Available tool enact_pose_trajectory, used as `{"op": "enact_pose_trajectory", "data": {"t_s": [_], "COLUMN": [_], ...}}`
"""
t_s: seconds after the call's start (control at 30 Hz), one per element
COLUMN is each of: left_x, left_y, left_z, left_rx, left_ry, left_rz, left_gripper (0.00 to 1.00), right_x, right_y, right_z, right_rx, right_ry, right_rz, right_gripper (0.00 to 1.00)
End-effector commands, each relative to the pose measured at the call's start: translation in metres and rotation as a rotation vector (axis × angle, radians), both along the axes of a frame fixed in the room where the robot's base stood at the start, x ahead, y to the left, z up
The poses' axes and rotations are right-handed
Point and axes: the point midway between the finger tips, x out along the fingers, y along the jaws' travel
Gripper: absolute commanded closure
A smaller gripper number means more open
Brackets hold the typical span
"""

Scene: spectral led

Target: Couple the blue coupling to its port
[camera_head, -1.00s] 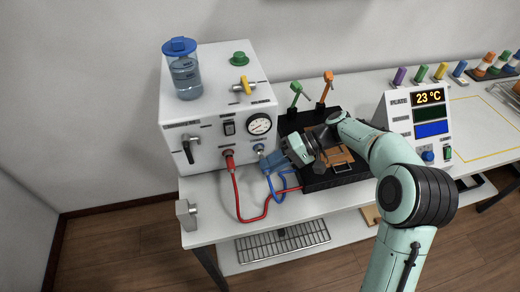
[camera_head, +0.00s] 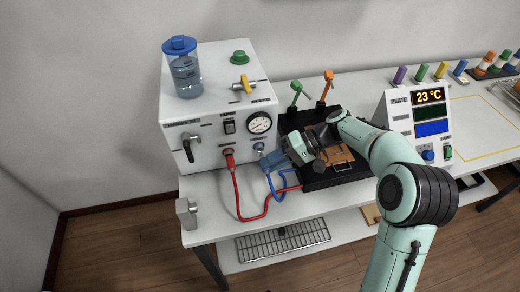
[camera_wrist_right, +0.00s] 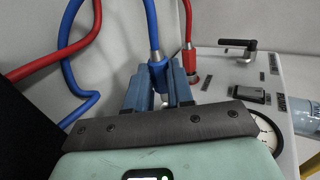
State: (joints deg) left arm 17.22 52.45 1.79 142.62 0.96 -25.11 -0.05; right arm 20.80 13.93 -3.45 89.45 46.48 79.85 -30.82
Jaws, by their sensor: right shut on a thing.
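My right gripper (camera_head: 272,161) is shut on the blue coupling, beside the front of the white box. In the right wrist view the blue coupling (camera_wrist_right: 158,74) sits between my two blue-grey fingers (camera_wrist_right: 160,92), with its blue hose (camera_wrist_right: 152,25) running away from it. In the head view the blue hose (camera_head: 280,195) hangs in a loop below the gripper. A port (camera_head: 259,147) on the box front, right of the red coupling, lies close to my fingertips. I cannot tell whether the coupling touches it. My left gripper is not in view.
The red coupling (camera_head: 229,155) sits in the box front, and its red hose (camera_head: 240,205) loops over the table edge. A gauge (camera_head: 260,122) is just above my gripper. A black tray (camera_head: 320,180) with a brown block lies under my wrist. The display unit (camera_head: 420,115) stands right.

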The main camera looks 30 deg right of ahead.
Motion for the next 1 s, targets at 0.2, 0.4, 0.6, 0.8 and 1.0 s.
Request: {"op": "enact_pose_trajectory", "data": {"t_s": [0.2,0.4,0.6,0.8,1.0], "left_x": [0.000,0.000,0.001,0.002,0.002], "left_y": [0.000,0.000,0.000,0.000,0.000], "left_z": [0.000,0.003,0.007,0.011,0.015], "left_rx": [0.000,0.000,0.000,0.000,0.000], "left_ry": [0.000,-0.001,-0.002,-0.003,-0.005], "left_rz": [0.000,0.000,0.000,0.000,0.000], "left_gripper": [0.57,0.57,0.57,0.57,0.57], "right_x": [0.000,0.005,0.012,0.019,0.026], "right_y": [0.000,-0.001,-0.003,-0.005,-0.006], "right_z": [0.000,0.001,0.001,0.001,0.001], "right_rx": [0.000,0.000,0.000,0.000,0.000], "right_ry": [0.000,0.000,0.000,0.000,-0.001], "right_rz": [0.000,0.000,0.000,0.000,0.001], "right_gripper": [1.00,1.00,1.00,1.00,1.00]}}
